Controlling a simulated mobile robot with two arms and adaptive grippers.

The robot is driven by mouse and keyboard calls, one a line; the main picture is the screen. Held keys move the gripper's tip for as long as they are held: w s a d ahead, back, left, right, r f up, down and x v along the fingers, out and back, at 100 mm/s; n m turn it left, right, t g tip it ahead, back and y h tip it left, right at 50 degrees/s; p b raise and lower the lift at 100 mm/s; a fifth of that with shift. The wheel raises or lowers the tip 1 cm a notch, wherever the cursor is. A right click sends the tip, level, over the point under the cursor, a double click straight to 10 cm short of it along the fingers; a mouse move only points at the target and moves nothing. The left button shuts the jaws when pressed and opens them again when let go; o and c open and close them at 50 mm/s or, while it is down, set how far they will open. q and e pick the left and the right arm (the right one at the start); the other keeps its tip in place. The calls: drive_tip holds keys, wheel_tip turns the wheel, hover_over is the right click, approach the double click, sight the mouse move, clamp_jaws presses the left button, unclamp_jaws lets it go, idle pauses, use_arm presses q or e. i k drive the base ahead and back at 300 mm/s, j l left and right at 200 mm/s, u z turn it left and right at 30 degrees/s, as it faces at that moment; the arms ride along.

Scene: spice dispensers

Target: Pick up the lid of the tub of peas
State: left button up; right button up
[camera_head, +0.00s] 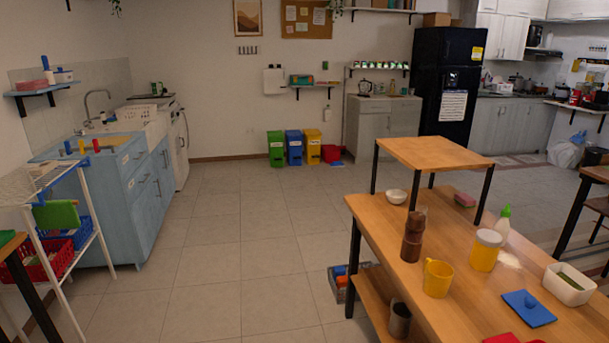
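A white tub (569,290) with green contents, which look like peas, stands open on the wooden table at the right. Neither of my grippers is in view.
On the wooden table (465,265) are a yellow mug (437,279), a yellow jar with a white lid (485,252), a brown grinder (412,240), a spray bottle (503,222) and a red item (503,338) at the bottom edge. A small raised shelf (434,152) stands behind. The tiled floor (240,240) at left is clear.

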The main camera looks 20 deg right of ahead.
sight(524, 303)
drive_tip(key=i+l+u, duration=0.15)
drive_tip(key=i, duration=1.8)
drive_tip(key=i+z, duration=0.1)
drive_tip(key=z, duration=0.85)
drive_tip(key=i+j+z, duration=0.1)
drive_tip(key=z, duration=0.4)
drive_tip(key=j+z, duration=0.1)
drive_tip(key=z, duration=0.35)
drive_tip(key=i, duration=0.05)
